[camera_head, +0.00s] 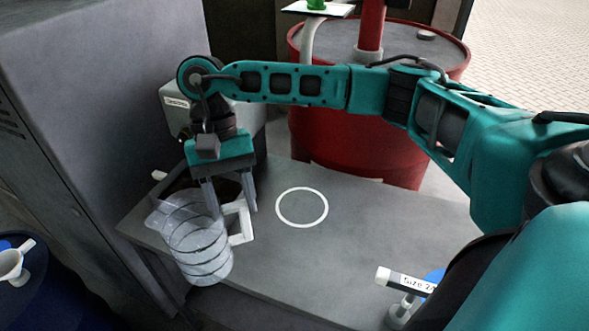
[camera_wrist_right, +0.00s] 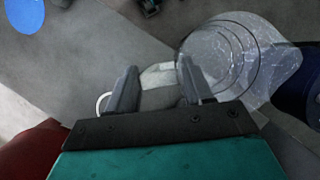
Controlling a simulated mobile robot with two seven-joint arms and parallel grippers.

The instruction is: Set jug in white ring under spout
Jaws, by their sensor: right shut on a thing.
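The clear jug (camera_head: 193,241) with dark ring lines is at the front left of the grey bench, left of the white ring. Its white handle (camera_head: 241,222) faces right. My right gripper (camera_head: 232,210) points down at the handle side of the jug and is shut on the handle. In the right wrist view the jug (camera_wrist_right: 235,55) is at the upper right, with the fingers (camera_wrist_right: 160,90) on both sides of the pale handle. The white ring (camera_head: 302,207) is painted on the bench and is empty. A grey spout pipe (camera_head: 308,42) shows at the top. My left gripper is out of view.
A red drum (camera_head: 355,140) stands behind the bench (camera_head: 350,270). A grey cabinet (camera_head: 100,110) is close on the left. A labelled white-ended tool (camera_head: 405,281) and a blue disc are at the right front. A blue drum with a white funnel (camera_head: 12,265) is at lower left.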

